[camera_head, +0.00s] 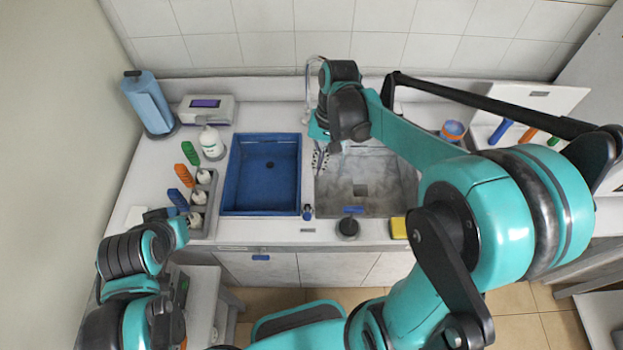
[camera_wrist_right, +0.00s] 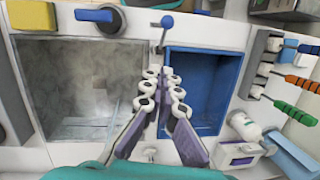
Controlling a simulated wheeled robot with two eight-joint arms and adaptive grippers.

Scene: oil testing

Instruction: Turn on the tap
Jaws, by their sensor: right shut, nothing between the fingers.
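The tap's curved metal spout (camera_head: 309,88) rises at the back of the counter, behind the divider between the two basins; my right wrist partly hides its lower part. A small blue-topped lever (camera_head: 307,212) stands at the front of the divider; it shows upright in the right wrist view (camera_wrist_right: 166,22). I cannot tell whether it belongs to the tap. My right gripper (camera_head: 320,155) points down over the divider. In the right wrist view, its fingertips (camera_wrist_right: 164,84) are together and empty, apart from the lever. My left gripper (camera_head: 162,215) is low at the left, its fingers unclear.
The blue basin (camera_head: 230,203) is left of the divider, the grey stone-like basin (camera_head: 330,192) right. A yellow sponge (camera_head: 398,228) lies at front right.

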